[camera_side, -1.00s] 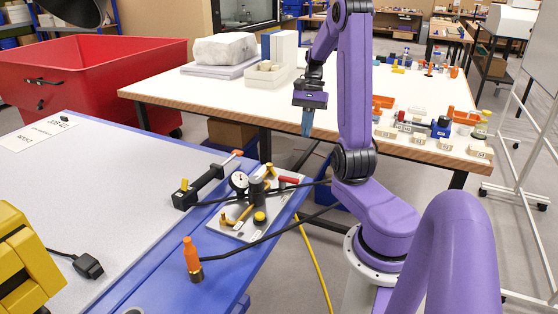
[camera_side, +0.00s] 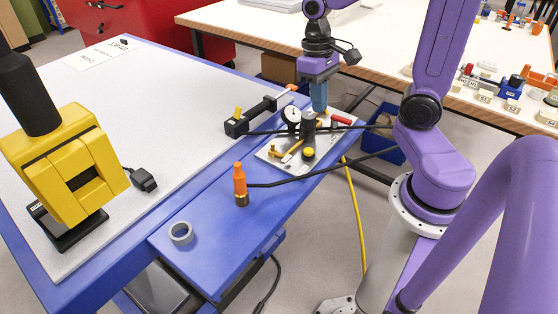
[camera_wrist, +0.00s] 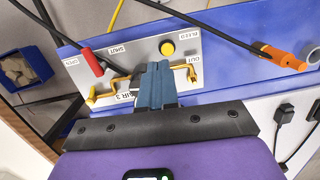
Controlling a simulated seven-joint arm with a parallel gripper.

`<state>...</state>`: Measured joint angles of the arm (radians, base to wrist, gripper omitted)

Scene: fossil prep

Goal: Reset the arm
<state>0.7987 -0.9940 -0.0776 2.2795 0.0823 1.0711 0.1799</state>
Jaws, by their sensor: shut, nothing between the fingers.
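My gripper (camera_side: 319,108) points down above the far end of the small grey valve panel (camera_side: 272,152) on the blue bench edge. Its blue fingers are together and hold nothing. In the wrist view the closed fingers (camera_wrist: 155,88) hide the middle of the panel (camera_wrist: 140,60). Around them show a red-handled lever (camera_wrist: 92,62), a yellow button (camera_wrist: 167,48) and yellow pipework (camera_wrist: 108,92). I cannot tell whether the fingertips touch the panel.
An orange-tipped nozzle (camera_side: 240,183) stands on the blue ledge, with a black hose from it. A grey ring (camera_side: 180,234) lies nearby. A yellow machine (camera_side: 65,165) stands left.

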